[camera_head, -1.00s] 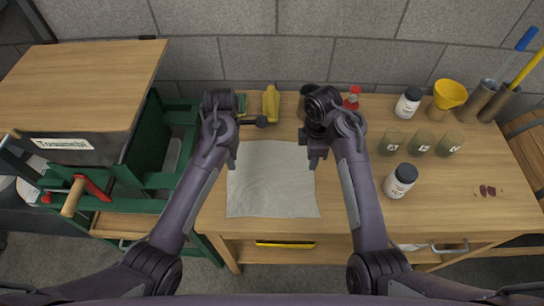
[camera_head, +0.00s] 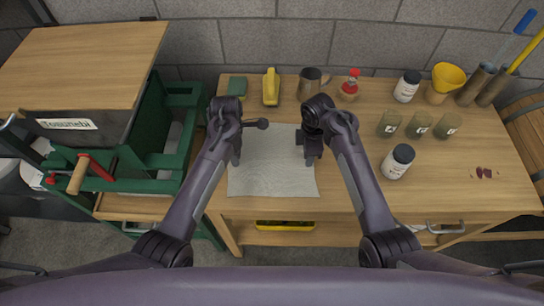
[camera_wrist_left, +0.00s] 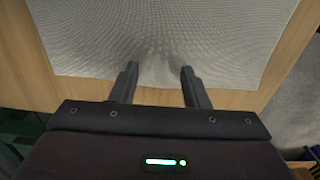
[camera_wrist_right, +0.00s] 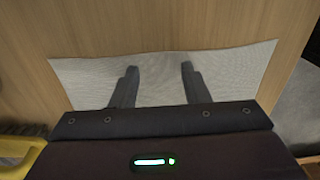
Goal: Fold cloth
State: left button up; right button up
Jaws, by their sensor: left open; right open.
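A light grey-white cloth (camera_head: 272,175) lies flat and spread out on the wooden bench top, near its front edge. My left gripper (camera_head: 237,161) is over the cloth's left side. In the left wrist view its open, empty fingers (camera_wrist_left: 159,70) are at one edge of the cloth (camera_wrist_left: 170,35). My right gripper (camera_head: 310,161) is over the cloth's right side. In the right wrist view its open, empty fingers (camera_wrist_right: 160,68) are over a strip of the cloth (camera_wrist_right: 225,75). I cannot tell whether the fingertips touch the cloth. The forearms hide parts of its sides.
Behind the cloth stand a yellow object (camera_head: 271,87), a mug (camera_head: 310,80) and a red-capped bottle (camera_head: 350,84). White jars (camera_head: 398,162), green containers (camera_head: 420,126) and a yellow funnel (camera_head: 447,77) stand at right. A green-framed machine (camera_head: 150,165) borders the bench at left.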

pick_arm(q)
jog(key=shift+f, duration=0.1)
pick_arm(e)
jog(key=shift+f, duration=0.1)
pick_arm(q)
jog(key=shift+w+f, duration=0.1)
pick_arm(e)
jog(key=shift+w+f, duration=0.1)
pick_arm(q)
jog(key=shift+c, duration=1.3)
pick_arm(e)
jog(key=shift+c, duration=1.3)
pick_arm(q)
grip_shut()
pick_arm(e)
grip_shut()
pick_arm(q)
jog(key=shift+r, duration=0.25)
pick_arm(e)
jog(key=shift+r, duration=0.25)
